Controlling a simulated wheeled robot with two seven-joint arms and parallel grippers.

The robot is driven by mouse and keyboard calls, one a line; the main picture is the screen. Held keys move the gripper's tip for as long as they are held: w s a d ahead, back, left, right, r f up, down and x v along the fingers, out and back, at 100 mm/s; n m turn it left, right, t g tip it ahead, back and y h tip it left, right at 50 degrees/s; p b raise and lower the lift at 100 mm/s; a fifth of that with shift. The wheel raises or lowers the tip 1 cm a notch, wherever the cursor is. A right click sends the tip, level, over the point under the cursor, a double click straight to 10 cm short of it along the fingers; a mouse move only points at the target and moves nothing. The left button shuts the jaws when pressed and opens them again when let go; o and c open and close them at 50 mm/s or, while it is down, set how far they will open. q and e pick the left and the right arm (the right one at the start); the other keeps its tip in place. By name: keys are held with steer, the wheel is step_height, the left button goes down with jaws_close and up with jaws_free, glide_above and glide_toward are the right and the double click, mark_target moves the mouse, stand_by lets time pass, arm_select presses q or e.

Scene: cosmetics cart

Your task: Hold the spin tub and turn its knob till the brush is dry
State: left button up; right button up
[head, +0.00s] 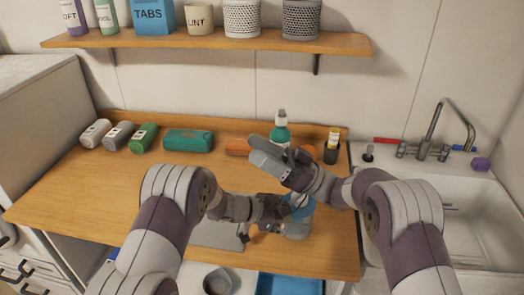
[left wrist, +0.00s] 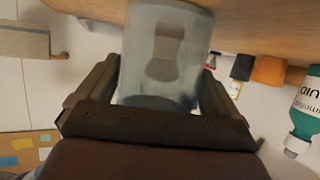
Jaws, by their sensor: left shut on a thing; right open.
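The spin tub (head: 301,212) is a bluish, see-through container near the front right of the wooden counter. My left gripper (head: 274,212) is shut on it from the left. In the left wrist view the tub (left wrist: 165,85) sits between the two fingers, with a darker waisted shape showing through its wall; I cannot tell if that is the brush. My right gripper (head: 280,160) is open above and behind the tub, pointing left. The right gripper and forearm cover the tub's top in the head view, so the knob is hidden.
A teal bottle (head: 281,136) stands behind the right gripper. A dark cup (head: 332,153) is right of it. A grey mat (head: 217,236) lies left of the tub. The sink (head: 460,215) is at right. The counter's left middle is clear.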

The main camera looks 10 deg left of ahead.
steer(key=m+t+h, duration=0.4)
steer(key=m+t, duration=0.3)
steer(key=t, duration=0.5)
glide_above(306, 201)
steer(key=s+d, duration=0.3)
steer(key=d, duration=0.3)
step_height(306, 201, down, 5)
steer(key=s+d+f+m+t+h, duration=0.1)
steer(key=s+d+f+t+h, duration=0.15)
steer(key=d+f, duration=0.2)
step_height(306, 201, down, 8)
steer(key=s+a+n+h, duration=0.1)
steer(key=s+h, duration=0.1)
steer(key=h, duration=0.1)
steer(key=shift+n+g+h, duration=0.25)
steer(key=shift+n+g, duration=0.25)
steer(key=shift+g, duration=0.05)
steer(key=x, duration=1.2)
steer(key=shift+w+f, duration=0.2)
steer(key=shift+f, duration=0.1)
steer(key=shift+w+a, duration=0.1)
steer(key=c, duration=1.1)
